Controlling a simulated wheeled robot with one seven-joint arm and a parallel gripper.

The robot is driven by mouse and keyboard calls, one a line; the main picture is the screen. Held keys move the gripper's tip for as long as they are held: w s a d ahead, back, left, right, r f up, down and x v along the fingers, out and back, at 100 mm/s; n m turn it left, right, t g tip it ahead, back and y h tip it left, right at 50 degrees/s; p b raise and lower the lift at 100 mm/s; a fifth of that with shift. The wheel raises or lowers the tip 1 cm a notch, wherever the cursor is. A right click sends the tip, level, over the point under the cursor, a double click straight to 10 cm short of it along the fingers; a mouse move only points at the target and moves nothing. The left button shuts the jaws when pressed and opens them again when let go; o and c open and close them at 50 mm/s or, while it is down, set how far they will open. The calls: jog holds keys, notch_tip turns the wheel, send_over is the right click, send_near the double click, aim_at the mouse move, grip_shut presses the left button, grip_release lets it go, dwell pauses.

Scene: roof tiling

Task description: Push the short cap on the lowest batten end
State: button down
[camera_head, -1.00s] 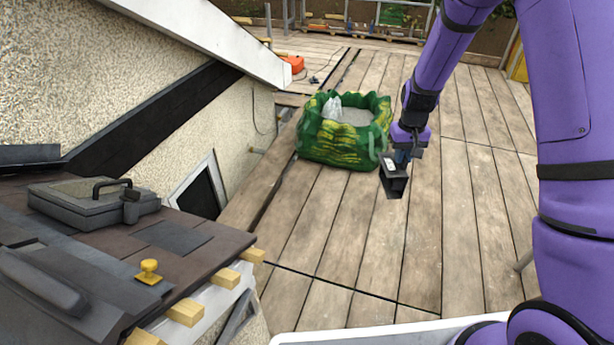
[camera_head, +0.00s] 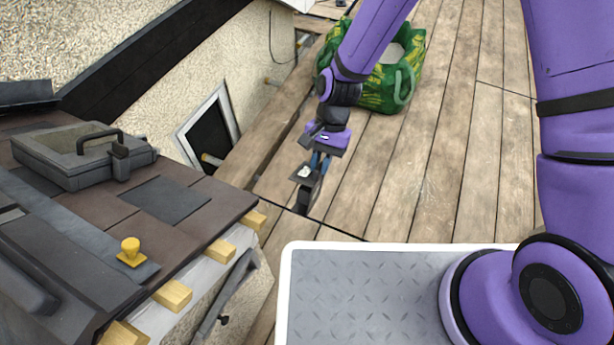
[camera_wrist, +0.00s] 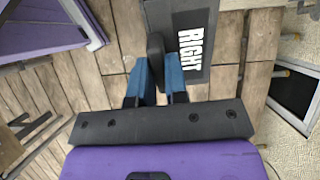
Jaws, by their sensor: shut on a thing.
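My gripper (camera_head: 318,160) is shut on a dark grey cap (camera_head: 304,196) and holds it in the air over the plank deck, to the right of the roof edge. In the wrist view the blue fingers (camera_wrist: 160,78) close on the dark upright part of the cap, and its broad plate (camera_wrist: 196,68) carries a white label reading RIGHT. Several pale wooden batten ends stick out along the roof edge: the farthest (camera_head: 255,220), a middle one (camera_head: 221,251) and a nearer one (camera_head: 173,295). The cap is apart from all of them.
A green bag (camera_head: 385,85) stands on the deck. My grey platform (camera_head: 360,290) is at the front. A framed opening (camera_head: 210,130) is in the wall.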

aim_at(305, 184)
jog(key=shift+m+g+y, duration=0.3)
jog(key=shift+g, duration=0.1)
jog(key=s+a, duration=0.2)
jog(key=s, duration=0.1)
jog(key=s+a, duration=0.1)
jog(key=s, duration=0.1)
jog(key=shift+r, duration=0.2)
jog(key=shift+x, duration=3.45)
jog(key=shift+w+a, duration=0.3)
jog(key=shift+a, duration=0.35)
jog(key=shift+w+a, duration=0.3)
jog(key=shift+a, duration=0.35)
jog(key=shift+w+a+r, duration=0.1)
jog(key=shift+w+a, duration=0.15)
jog(key=shift+a, duration=0.45)
jog(key=shift+w+a, duration=0.3)
jog(key=shift+a, duration=0.4)
jog(key=shift+w+a, duration=0.25)
jog(key=shift+a, duration=0.45)
jog(key=c, duration=1.1)
grip_release()
jog(key=shift+o, duration=0.2)
